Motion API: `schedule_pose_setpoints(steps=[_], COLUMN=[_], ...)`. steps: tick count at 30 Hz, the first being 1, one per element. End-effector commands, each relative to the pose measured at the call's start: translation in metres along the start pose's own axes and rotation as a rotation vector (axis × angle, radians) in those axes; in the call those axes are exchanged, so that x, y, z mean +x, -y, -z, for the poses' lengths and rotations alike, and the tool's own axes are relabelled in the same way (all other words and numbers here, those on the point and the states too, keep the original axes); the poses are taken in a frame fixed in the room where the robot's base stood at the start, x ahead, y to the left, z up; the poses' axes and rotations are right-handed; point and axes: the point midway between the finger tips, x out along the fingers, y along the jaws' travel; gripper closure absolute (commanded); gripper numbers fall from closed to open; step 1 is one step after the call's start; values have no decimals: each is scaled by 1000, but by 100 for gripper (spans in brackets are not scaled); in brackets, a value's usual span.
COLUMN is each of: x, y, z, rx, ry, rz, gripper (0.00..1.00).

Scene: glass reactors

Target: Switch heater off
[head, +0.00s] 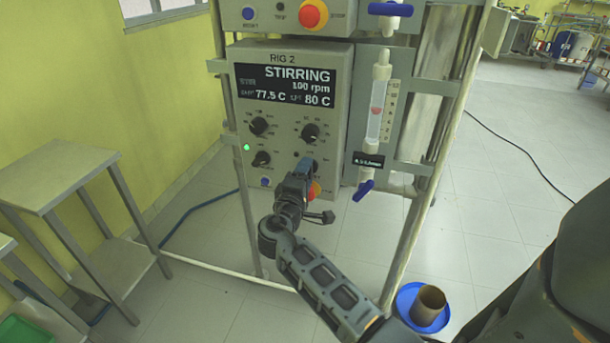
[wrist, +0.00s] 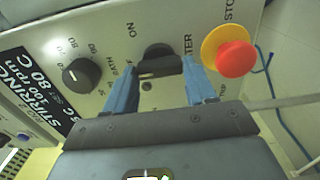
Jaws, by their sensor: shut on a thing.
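The RIG 2 control box (head: 335,95) faces me, with a display reading STIRRING, 100 rpm, 77.5 C and 80 C. The heater switch is a black knob (wrist: 157,50) at the lower right of its panel, with ON and part of the word HEATER beside it in the wrist view. My gripper (head: 305,168) is at this knob, with one blue finger on each side of it, shut on it. In the wrist view my gripper (wrist: 161,66) shows the knob between the fingertips. In the head view the gripper hides most of the knob.
A red stop button with yellow collar (wrist: 232,57) sits close beside the gripper. Another black knob (wrist: 82,74) is on the other side. A glass flow meter (head: 376,105) with blue valves is right of the box. A steel table (head: 60,175) stands at left.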

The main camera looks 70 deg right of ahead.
Motion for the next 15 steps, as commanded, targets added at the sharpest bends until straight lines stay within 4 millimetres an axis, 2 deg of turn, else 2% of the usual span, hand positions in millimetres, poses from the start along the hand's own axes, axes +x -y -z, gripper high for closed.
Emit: schedule_pose_setpoints(steps=[1, 2, 3, 9, 15], x=[-1, -1, -1, 0, 0], y=[1, 1, 1, 1, 0], z=[1, 1, 1, 0, 0], rx=[-3, -3, -3, -1, 0], ry=[-4, -4, -4, -2, -1], rz=[1, 1, 1, 1, 0], gripper=[75, 43, 39, 20, 19])
